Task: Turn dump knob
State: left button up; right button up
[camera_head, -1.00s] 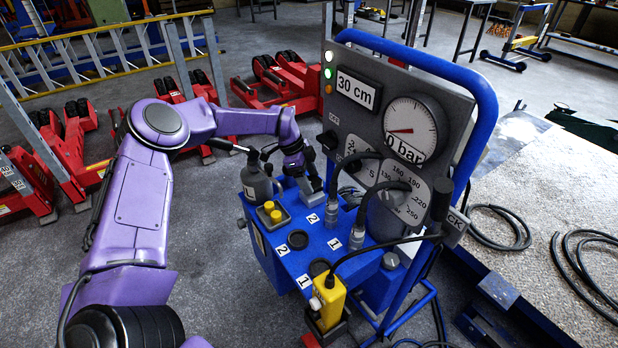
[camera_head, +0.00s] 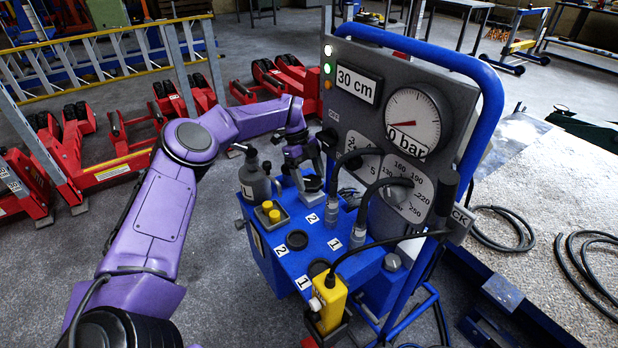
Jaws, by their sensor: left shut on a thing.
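The blue jack control unit (camera_head: 322,262) stands in the middle of the head view, with a grey upright panel (camera_head: 352,122) behind its top. My left gripper (camera_head: 311,179) is at the far end of the unit's blue top, beside the dark grey bottle. It is shut on a small part there, which I take to be the dump knob. The fingers hide most of that part, so its shape and angle cannot be told. The panel gauge (camera_head: 411,118) reads 0 bar and the display (camera_head: 356,84) reads 30 cm. My right gripper is out of view.
A yellow pendant (camera_head: 328,303) hangs at the front. A blue tube frame (camera_head: 487,85) borders the panel. Red jacks (camera_head: 133,145) stand behind left.

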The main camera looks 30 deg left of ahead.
pick_arm(q)
jog(key=shift+w+m+g, duration=0.1)
jog(key=shift+m+g, duration=0.3)
jog(key=shift+m, duration=0.7)
jog(key=o, duration=1)
jog(key=shift+r, duration=0.1)
jog(key=shift+o, duration=0.2)
